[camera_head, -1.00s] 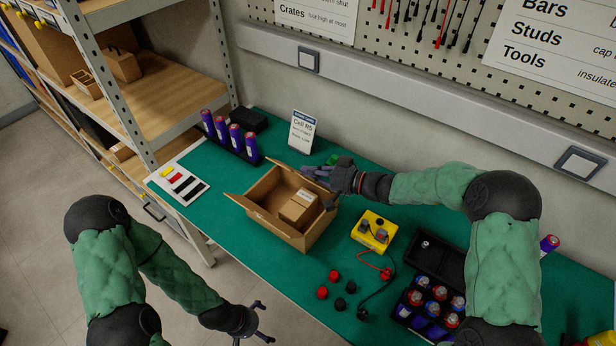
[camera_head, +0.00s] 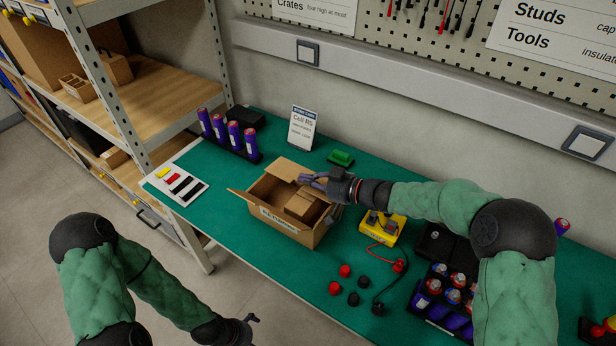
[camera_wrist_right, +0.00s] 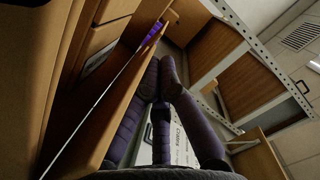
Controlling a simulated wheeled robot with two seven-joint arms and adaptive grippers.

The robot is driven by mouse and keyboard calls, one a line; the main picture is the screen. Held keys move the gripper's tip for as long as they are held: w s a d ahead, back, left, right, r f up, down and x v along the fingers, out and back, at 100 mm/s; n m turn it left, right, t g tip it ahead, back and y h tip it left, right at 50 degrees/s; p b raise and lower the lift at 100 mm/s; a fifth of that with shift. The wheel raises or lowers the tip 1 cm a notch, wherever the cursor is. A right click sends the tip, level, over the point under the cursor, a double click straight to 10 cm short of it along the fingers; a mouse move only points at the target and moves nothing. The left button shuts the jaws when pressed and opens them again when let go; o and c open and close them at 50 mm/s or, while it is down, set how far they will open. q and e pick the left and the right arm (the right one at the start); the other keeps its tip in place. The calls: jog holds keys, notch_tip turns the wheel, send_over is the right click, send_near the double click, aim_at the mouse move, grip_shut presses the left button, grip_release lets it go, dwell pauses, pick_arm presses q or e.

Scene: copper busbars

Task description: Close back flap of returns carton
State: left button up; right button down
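The returns carton (camera_head: 311,238) stands open on the green bench, a smaller brown box (camera_head: 300,204) inside. A left flap (camera_head: 242,198) sticks outward. My right gripper (camera_head: 312,180) is over the carton's back right part, its fingers close to the back flap; I cannot tell if they touch it. In the right wrist view its fingertips (camera_wrist_right: 160,66) are together, beside a brown cardboard panel (camera_wrist_right: 120,105), with nothing visible between them. My left gripper (camera_head: 248,320) hangs low in front of the bench, mostly hidden.
A yellow device (camera_head: 383,227) with red and black leads is right of the carton. Red and black caps lie in front. A black cell tray (camera_head: 440,300) is at the right.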

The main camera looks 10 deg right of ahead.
jog(key=shift+f, duration=0.25)
dwell(0.5)
